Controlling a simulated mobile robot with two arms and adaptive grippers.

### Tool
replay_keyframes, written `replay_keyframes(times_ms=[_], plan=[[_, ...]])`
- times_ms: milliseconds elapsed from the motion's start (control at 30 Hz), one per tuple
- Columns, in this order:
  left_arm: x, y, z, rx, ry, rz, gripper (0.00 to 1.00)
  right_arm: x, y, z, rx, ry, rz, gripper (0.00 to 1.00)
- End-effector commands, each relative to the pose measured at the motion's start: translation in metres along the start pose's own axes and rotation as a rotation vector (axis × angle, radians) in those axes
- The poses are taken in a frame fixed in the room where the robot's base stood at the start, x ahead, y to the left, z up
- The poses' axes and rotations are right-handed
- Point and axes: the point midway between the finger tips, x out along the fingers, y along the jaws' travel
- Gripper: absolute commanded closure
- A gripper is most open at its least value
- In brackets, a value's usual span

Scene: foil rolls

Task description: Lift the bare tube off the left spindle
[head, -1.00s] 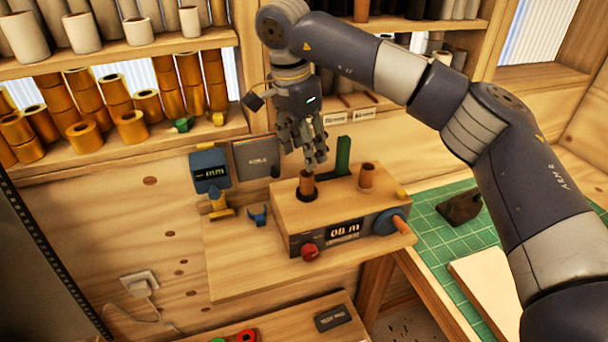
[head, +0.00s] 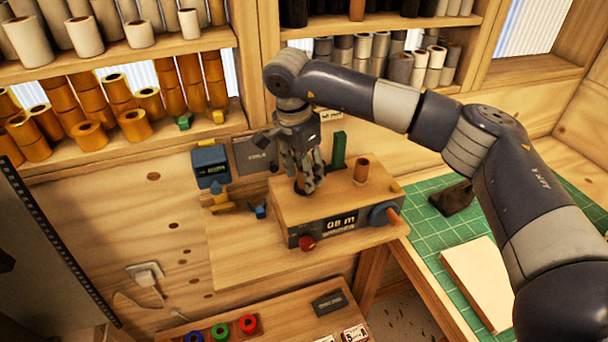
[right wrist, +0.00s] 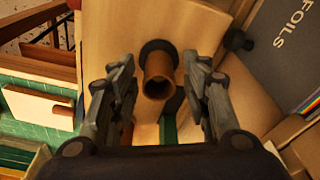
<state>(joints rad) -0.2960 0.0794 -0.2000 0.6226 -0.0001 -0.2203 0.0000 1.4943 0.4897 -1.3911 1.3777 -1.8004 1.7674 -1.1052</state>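The bare brown tube on the left spindle shows in the right wrist view (right wrist: 158,75), standing on a dark round base. In the head view it is mostly hidden behind my right gripper (head: 304,184). In the right wrist view the right gripper's fingers (right wrist: 160,88) are apart, one on each side of the tube, with a gap on both sides. A second brown tube (head: 361,171) stands on the right of the wooden winder box (head: 320,205). My left gripper is not in view.
A green upright plate (head: 339,149) stands behind the tubes. A blue device (head: 210,166) is on the left. A blue crank disc with an orange handle (head: 384,215) and a red knob (head: 306,243) are on the box front. Shelves of foil rolls are behind.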

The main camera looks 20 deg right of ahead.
Motion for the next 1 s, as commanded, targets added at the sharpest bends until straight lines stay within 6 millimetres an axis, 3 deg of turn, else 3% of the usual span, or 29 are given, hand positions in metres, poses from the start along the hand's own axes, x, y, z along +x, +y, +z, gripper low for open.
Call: replay_keyframes(times_ms=[33, 133, 633, 900, 1000], plan=[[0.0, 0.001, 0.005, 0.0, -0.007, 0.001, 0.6, 0.0, 0.0, 0.0, 0.0, 0.0, 0.0, 0.7], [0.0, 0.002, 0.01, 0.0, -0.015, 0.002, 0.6, 0.0, 0.0, 0.0, 0.0, 0.0, 0.0, 0.84], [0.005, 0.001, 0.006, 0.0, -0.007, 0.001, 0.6, -0.005, -0.001, -0.001, 0.0, 0.001, -0.003, 0.84], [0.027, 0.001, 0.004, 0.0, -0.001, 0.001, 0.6, -0.032, -0.002, -0.005, 0.002, 0.0, -0.006, 0.84], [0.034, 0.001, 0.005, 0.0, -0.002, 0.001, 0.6, -0.035, 0.011, 0.005, -0.004, 0.0, -0.002, 0.84]])
